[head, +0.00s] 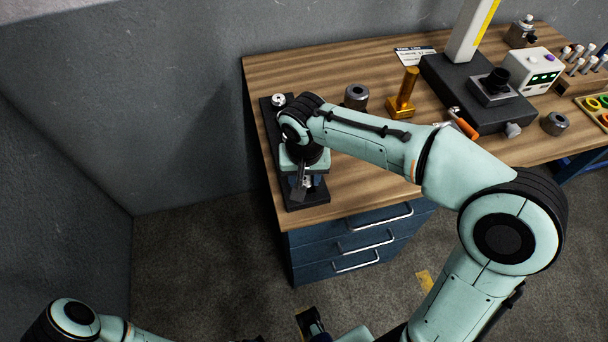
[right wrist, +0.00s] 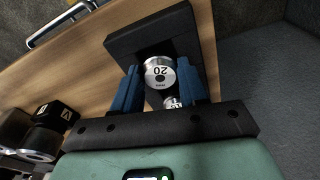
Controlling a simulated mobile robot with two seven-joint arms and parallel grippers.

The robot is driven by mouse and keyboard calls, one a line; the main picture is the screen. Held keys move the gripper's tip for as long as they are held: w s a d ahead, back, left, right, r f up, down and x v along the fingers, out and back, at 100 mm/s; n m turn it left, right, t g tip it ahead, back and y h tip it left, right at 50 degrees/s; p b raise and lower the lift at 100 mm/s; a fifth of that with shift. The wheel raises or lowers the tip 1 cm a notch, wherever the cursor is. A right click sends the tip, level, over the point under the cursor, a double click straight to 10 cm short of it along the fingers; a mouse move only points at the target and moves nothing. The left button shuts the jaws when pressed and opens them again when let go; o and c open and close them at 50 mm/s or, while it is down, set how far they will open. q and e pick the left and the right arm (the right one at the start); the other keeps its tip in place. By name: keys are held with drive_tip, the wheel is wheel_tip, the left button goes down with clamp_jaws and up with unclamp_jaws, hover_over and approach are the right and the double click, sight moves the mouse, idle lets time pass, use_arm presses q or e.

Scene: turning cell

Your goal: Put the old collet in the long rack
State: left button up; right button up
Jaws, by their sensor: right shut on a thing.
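The long rack (head: 309,198) is a black strip along the left end of the bench; its end also shows in the right wrist view (right wrist: 201,35). My right gripper (head: 306,182) is over its near end, pointing down. In the right wrist view its blue fingers (right wrist: 160,88) are shut on a silver collet (right wrist: 159,72) marked 20. The collet is over or in the rack; I cannot tell whether it is seated. A second silver face (right wrist: 172,102) shows partly behind it. My left gripper, apparently at the bottom edge (head: 311,322), is mostly cut off.
Another collet (head: 279,100) sits at the rack's far end. A black-based instrument (head: 465,90) stands farther right. Bare wood lies right of the rack.

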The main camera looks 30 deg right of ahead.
drive_tip(key=shift+f, duration=0.15)
drive_tip(key=o, duration=1.1)
drive_tip(key=shift+o, duration=0.2)
drive_tip(key=shift+r, duration=0.3)
wheel_tip(320, 180, up, 12)
drive_tip(key=s+p, duration=0.1)
drive_tip(key=p, duration=0.1)
drive_tip(key=shift+s+a+f, duration=0.15)
drive_tip(key=shift+a, duration=0.15)
